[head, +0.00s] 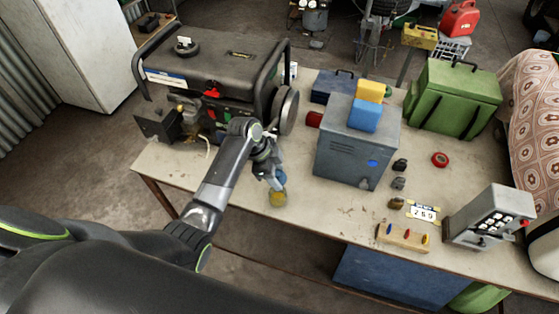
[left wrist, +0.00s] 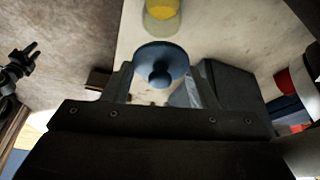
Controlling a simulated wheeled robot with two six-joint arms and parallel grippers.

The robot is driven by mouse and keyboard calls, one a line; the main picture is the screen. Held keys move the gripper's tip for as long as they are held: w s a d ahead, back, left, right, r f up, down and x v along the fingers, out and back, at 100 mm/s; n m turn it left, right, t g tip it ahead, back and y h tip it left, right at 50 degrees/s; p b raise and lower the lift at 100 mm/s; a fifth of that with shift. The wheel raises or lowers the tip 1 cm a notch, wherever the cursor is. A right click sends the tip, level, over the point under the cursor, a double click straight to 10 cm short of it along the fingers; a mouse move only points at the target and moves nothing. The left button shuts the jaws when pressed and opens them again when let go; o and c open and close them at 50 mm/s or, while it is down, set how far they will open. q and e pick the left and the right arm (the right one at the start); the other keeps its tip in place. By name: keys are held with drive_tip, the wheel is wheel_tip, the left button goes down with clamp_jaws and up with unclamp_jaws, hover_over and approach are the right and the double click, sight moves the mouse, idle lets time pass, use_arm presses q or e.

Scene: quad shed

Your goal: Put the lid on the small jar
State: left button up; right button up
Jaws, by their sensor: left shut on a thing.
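The small jar (head: 278,199) is clear with yellow contents and stands on the table near its front edge. It also shows at the top of the left wrist view (left wrist: 163,22), partly cut off. The lid (left wrist: 161,58) is a round blue disc with a knob. My left gripper (head: 271,174) is shut on the lid, whose knob sits between the fingers. In the left wrist view the jar lies past the lid, not covered by it. The height between lid and jar is hard to tell. My right gripper is not in view.
A generator (head: 215,65) stands at the table's back left, close to my left arm. A grey metal box (head: 355,150) with yellow and blue blocks on top stands right of the jar. A wooden peg block (head: 403,238) and a grey keypad box (head: 490,215) stand farther right.

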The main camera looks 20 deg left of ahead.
use_arm(q)
drive_tip(key=shift+d+r, duration=0.15)
drive_tip(key=shift+d, duration=0.05)
wheel_tip(320, 180, down, 4)
drive_tip(key=b, duration=0.5)
drive_tip(key=shift+f, duration=0.25)
drive_tip(key=shift+f+b, duration=0.5)
drive_tip(key=shift+f, duration=0.5)
drive_tip(key=shift+r+p, duration=0.1)
drive_tip(key=shift+p, duration=0.5)
drive_tip(key=shift+f, duration=0.2)
idle(0.9)
drive_tip(key=shift+p, duration=0.4)
idle(0.5)
